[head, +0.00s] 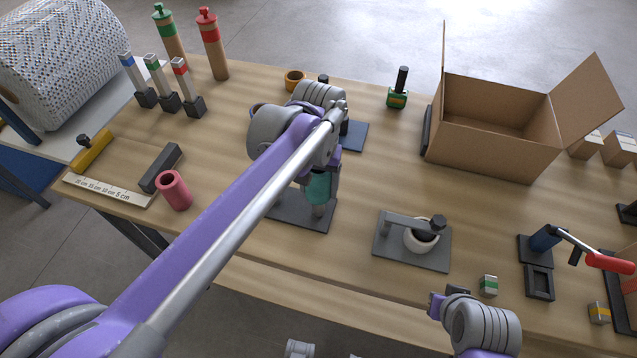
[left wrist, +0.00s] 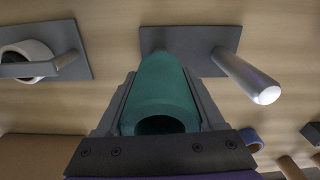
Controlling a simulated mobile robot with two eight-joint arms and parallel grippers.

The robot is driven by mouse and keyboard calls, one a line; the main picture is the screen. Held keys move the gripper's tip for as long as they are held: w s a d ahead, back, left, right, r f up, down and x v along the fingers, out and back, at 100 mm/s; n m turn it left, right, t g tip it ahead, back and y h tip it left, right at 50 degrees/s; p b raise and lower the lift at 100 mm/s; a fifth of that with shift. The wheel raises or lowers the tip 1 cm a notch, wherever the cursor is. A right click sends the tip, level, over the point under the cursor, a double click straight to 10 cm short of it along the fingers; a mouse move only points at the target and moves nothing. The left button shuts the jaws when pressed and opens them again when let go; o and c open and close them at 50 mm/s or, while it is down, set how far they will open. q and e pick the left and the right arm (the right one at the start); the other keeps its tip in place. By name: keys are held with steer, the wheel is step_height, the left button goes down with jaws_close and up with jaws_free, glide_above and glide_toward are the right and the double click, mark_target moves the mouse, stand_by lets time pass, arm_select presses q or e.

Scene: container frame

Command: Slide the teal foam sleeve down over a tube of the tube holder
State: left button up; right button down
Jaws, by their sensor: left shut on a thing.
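The teal foam sleeve (head: 318,187) is held between the fingers of my left gripper (head: 321,180), partly hidden by my arm in the head view. In the left wrist view the sleeve (left wrist: 160,95) sits between both fingers, its dark open end facing the camera. The tube holder (head: 288,212) is a dark grey plate below the sleeve. One bare metal tube (left wrist: 245,77) stands beside the sleeve in the left wrist view. I cannot tell whether the sleeve is around another tube or above it. My right gripper (head: 437,303) is at the lower right, away from the holder; its jaws are unclear.
A pink cylinder (head: 174,191) stands left of the holder. A grey plate with a white ring (head: 412,256) lies to its right. An open cardboard box (head: 495,130) is at the back right. Bare wood lies between the holder and the ring plate.

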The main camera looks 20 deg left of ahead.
arm_select(q)
steer(key=shift+f+b, duration=0.35)
steer(key=shift+f, duration=0.25)
arm_select(e)
steer(key=shift+f, duration=0.4)
